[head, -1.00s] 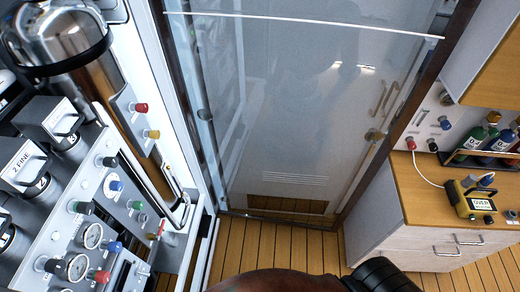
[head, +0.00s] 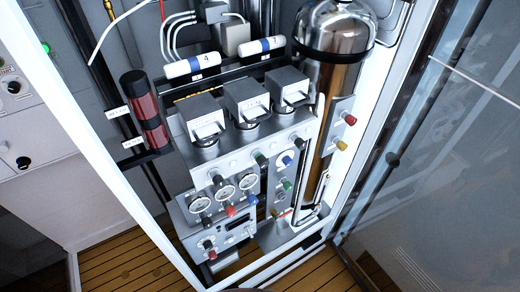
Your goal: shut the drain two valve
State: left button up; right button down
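The fill panel (head: 206,151) stands in a white-framed bay in the middle of the head view. Its front carries a dark green knob (head: 261,158), a blue knob (head: 286,160) and a green knob (head: 286,185). Below are gauges (head: 225,191), a red knob (head: 231,210) and another blue knob (head: 254,199). A red knob (head: 350,119) and a yellow knob (head: 341,146) sit on a plate at the right. The valve labels are too small to read, so I cannot tell which is drain two. Neither gripper is in view.
A shiny metal cylinder (head: 335,35) stands at the panel's right. The white bay frame (head: 130,180) edges the left side, and a glass door (head: 430,200) stands at the right. Wooden floor (head: 125,265) shows at the bottom left.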

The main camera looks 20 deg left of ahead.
aim_at(262, 161)
jog(key=u, duration=1.95)
jog(key=k, duration=1.2)
jog(key=z, duration=1.3)
